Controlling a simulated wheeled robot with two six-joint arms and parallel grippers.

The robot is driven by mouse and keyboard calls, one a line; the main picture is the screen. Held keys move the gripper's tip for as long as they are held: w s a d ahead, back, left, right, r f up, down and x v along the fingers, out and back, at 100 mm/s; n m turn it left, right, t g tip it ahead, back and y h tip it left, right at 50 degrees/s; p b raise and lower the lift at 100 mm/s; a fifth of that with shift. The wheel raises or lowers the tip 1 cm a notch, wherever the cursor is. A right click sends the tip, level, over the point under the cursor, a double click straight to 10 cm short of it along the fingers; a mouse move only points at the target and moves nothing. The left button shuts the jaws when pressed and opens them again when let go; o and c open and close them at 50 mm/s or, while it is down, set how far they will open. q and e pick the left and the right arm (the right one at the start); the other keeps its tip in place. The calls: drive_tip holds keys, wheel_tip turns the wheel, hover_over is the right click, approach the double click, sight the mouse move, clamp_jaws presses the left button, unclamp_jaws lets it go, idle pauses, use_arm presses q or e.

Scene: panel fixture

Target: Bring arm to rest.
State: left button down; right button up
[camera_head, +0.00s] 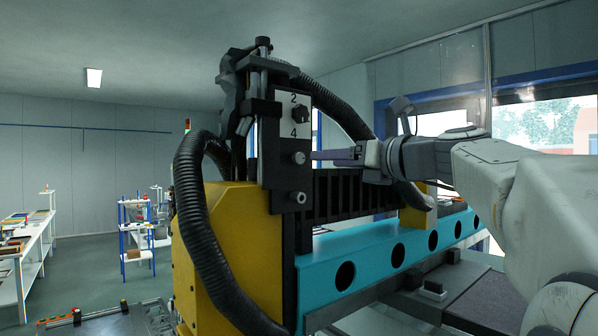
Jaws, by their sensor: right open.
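My right arm comes in from the right, and its gripper (322,155) points left at the machine's dark panel (275,185). The gripper is open, and its fingertips are close to a round grey button (298,157); I cannot tell whether they touch it. Above it is a black rotary knob (302,115) on a white plate (287,98) marked 2 and 4. Another round knob (300,197) sits lower on the panel. My left gripper is not in view.
The machine has a yellow housing (225,240), thick black hoses (190,205) and a teal beam (375,255) with round holes running below my right arm. A blue shelf rack (122,235) and a white table (35,245) stand far left. Open floor lies between them.

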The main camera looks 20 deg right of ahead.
drive_tip(key=shift+v, duration=0.8)
